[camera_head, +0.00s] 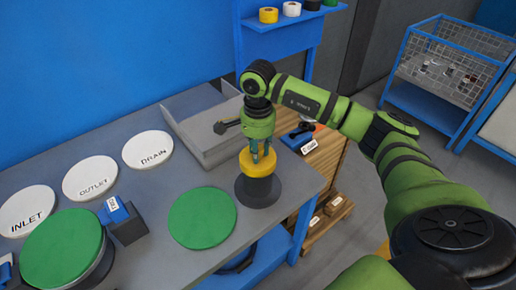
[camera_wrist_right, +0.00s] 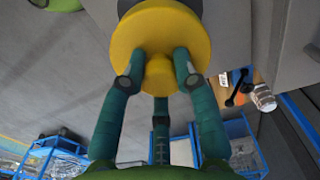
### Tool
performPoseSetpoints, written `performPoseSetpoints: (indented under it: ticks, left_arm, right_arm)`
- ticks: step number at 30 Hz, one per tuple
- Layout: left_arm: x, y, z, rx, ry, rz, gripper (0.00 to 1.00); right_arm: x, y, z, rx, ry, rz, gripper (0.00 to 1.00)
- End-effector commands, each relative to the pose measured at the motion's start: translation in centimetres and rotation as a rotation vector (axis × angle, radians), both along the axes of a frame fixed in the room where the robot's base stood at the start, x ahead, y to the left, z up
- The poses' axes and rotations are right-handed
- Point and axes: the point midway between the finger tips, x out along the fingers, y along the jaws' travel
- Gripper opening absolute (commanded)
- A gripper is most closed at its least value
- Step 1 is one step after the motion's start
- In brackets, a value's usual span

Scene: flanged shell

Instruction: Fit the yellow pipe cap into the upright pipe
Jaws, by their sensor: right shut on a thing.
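The yellow pipe cap (camera_head: 254,168) is a round disc with a raised knob, which shows in the wrist view (camera_wrist_right: 190,30). My right gripper (camera_head: 261,153) comes down from above with its fingers shut on the cap's knob; the fingers also show in the wrist view (camera_wrist_right: 158,78). The dark upright pipe (camera_head: 258,193) stands on a wide flange on the grey table, directly under the cap. The cap is lined up over the pipe's top and looks level. Whether it sits inside the pipe or just on its rim is hidden. My left gripper is not in view.
A green disc (camera_head: 202,217) lies just left of the pipe. A grey tray (camera_head: 195,145) holding a dark tool stands behind. White discs labelled DRAIN (camera_head: 147,150), OUTLET (camera_head: 90,178) and INLET (camera_head: 27,210) lie left. A blue labelled block (camera_head: 122,220) and another green disc (camera_head: 62,250) are front left.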

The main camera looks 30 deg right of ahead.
Motion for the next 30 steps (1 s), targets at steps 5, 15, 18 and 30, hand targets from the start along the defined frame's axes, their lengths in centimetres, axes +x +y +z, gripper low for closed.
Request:
performPoseSetpoints:
  ticks: [5,15,18,30]
  left_arm:
    - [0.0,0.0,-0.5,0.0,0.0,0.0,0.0]
    - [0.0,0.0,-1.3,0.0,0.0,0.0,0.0]
    - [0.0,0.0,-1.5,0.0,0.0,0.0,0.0]
    - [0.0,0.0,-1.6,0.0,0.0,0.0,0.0]
  right_arm:
    - [0.0,0.0,-0.6,0.0,-0.001,-0.001,0.0]
    - [0.0,0.0,-1.4,0.0,-0.001,-0.001,0.0]
    - [0.0,0.0,-1.6,0.0,-0.001,-0.001,0.0]
    - [0.0,0.0,-1.7,0.0,-0.001,0.0,0.58]
